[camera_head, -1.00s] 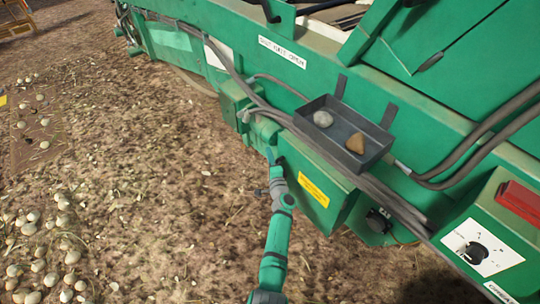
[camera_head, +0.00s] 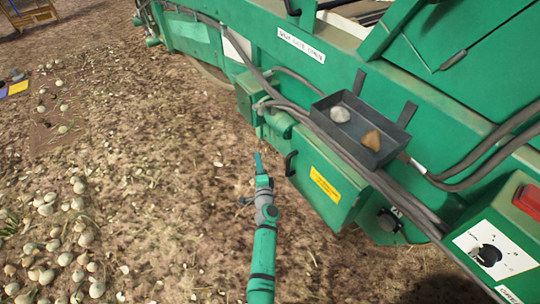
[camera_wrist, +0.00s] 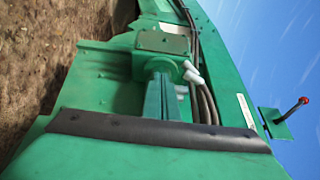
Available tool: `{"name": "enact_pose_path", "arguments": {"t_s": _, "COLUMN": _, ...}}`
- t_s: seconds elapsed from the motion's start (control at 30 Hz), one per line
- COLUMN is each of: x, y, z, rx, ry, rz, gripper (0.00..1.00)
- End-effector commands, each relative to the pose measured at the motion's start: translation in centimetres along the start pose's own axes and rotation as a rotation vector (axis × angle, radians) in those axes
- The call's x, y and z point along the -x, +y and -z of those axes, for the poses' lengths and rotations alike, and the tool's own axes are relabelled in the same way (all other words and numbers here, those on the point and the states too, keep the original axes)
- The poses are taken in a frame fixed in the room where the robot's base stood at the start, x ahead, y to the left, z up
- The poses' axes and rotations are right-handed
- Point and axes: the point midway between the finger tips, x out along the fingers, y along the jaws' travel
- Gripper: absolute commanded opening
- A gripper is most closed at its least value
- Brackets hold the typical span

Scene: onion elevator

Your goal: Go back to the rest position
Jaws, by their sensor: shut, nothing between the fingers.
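My gripper (camera_head: 258,162) is shut and empty at the end of my green arm in the head view. It is over the bare soil, to the left of the green machine (camera_head: 325,183) and apart from its yellow-labelled box. In the wrist view the shut fingers (camera_wrist: 162,98) show in the middle, in front of the green machine body (camera_wrist: 105,85).
A grey tray (camera_head: 387,157) on the machine holds a pale stone (camera_head: 340,114) and a brown lump (camera_head: 371,140). Cables run along the machine side. A control dial (camera_head: 487,255) is at lower right. Onions (camera_head: 86,239) lie on the ground at left, where soil is open.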

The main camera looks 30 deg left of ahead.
Motion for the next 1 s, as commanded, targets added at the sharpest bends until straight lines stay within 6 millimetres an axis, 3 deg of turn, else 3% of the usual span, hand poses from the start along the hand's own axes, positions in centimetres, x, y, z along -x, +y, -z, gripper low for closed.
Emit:
{"name": "enact_pose_path", "arguments": {"t_s": 0.3, "x": 0.9, "y": -0.1, "z": -1.3, "rx": 0.0, "ry": 0.007, "rz": 0.0, "gripper": 0.0}}
{"name": "enact_pose_path", "arguments": {"t_s": 0.47, "x": 1.0, "y": 0.0, "z": -1.4, "rx": 0.002, "ry": 0.006, "rz": 0.0, "gripper": 0.0}}
{"name": "enact_pose_path", "arguments": {"t_s": 0.57, "x": 2.0, "y": 0.7, "z": -0.8, "rx": 0.023, "ry": 0.014, "rz": -0.013, "gripper": 0.0}}
{"name": "enact_pose_path", "arguments": {"t_s": 0.67, "x": 4.7, "y": 2.3, "z": 0.7, "rx": 0.083, "ry": 0.034, "rz": -0.044, "gripper": 0.0}}
{"name": "enact_pose_path", "arguments": {"t_s": 0.77, "x": 8.9, "y": 4.4, "z": 3.0, "rx": 0.178, "ry": 0.069, "rz": -0.093, "gripper": 0.0}}
{"name": "enact_pose_path", "arguments": {"t_s": 1.0, "x": 20.6, "y": 8.0, "z": 7.5, "rx": 0.42, "ry": 0.154, "rz": -0.221, "gripper": 0.0}}
